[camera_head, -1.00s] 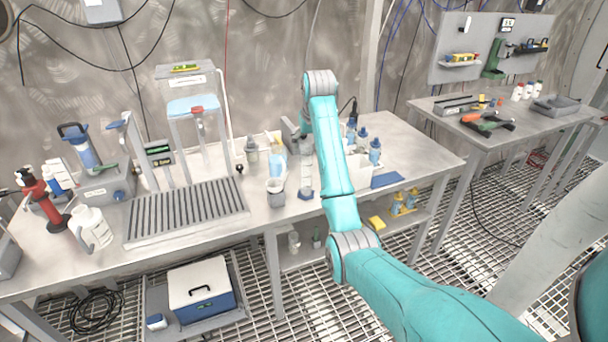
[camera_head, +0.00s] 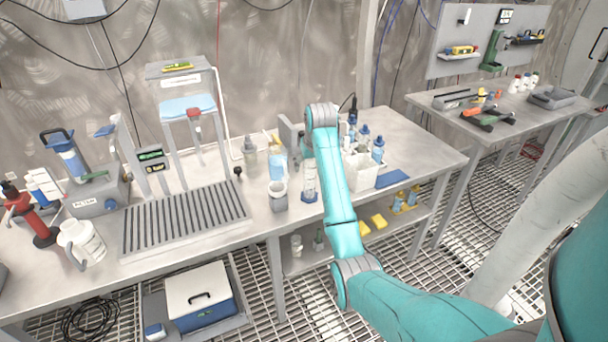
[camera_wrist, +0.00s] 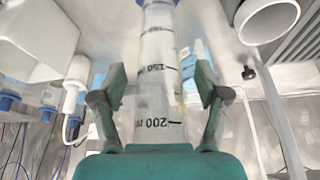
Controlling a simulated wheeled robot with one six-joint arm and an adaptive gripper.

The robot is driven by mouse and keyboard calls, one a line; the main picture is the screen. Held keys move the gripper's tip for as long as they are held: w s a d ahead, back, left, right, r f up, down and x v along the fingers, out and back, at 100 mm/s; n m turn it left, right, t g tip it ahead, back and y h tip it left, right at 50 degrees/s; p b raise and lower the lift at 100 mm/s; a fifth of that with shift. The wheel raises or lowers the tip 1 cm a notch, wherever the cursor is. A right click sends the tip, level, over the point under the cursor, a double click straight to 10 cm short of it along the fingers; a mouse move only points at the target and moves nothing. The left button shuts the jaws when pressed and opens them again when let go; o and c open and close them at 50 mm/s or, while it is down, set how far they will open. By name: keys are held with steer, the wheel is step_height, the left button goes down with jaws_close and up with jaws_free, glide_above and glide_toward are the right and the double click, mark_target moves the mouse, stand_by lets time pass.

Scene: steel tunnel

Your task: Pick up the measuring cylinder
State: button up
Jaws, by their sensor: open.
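The measuring cylinder (camera_head: 310,183) stands upright on the bench, to the left of my teal arm in the head view. It is clear, with dark marks. In the wrist view the measuring cylinder (camera_wrist: 158,70) appears upside down, with the 150 and 200 ml marks readable. My gripper (camera_wrist: 160,97) is open, with one finger on each side of the cylinder and a visible gap on both sides. The cylinder lies between or just beyond the fingers; the exact depth is hard to tell. In the head view my arm hides the fingers.
A grey-white beaker (camera_head: 278,195) stands close to the left of the cylinder. Wash bottles (camera_head: 277,161) stand behind. A white container (camera_head: 359,170) and blue-capped bottles (camera_head: 378,150) stand to the right.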

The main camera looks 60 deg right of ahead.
jaws_close()
stand_by(0.4)
